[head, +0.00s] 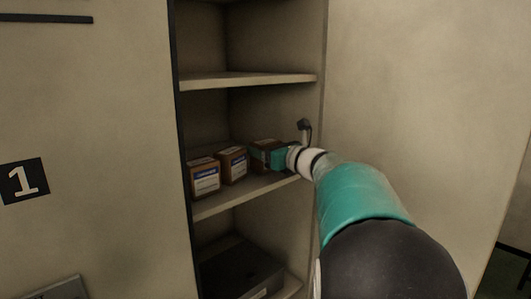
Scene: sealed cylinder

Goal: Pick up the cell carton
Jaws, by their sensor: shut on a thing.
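Three small brown cartons stand in a row on the middle shelf (240,199) in the head view. The left carton (205,179) and the middle carton (232,165) carry white and blue labels. The right carton (262,146) is at my gripper (268,157), and its front is partly hidden by the teal jaws. My gripper is shut on this right carton. The label text is too small to read, so I cannot tell which is the cell carton. I cannot tell whether the held carton touches the shelf.
An upper shelf (245,81) is empty where it shows. A dark box (238,270) sits on the lower shelf. A small dark fixture (304,126) is near the cabinet's right wall. A wall panel (430,90) stands to the right, and a sign "1" (23,181) is at left.

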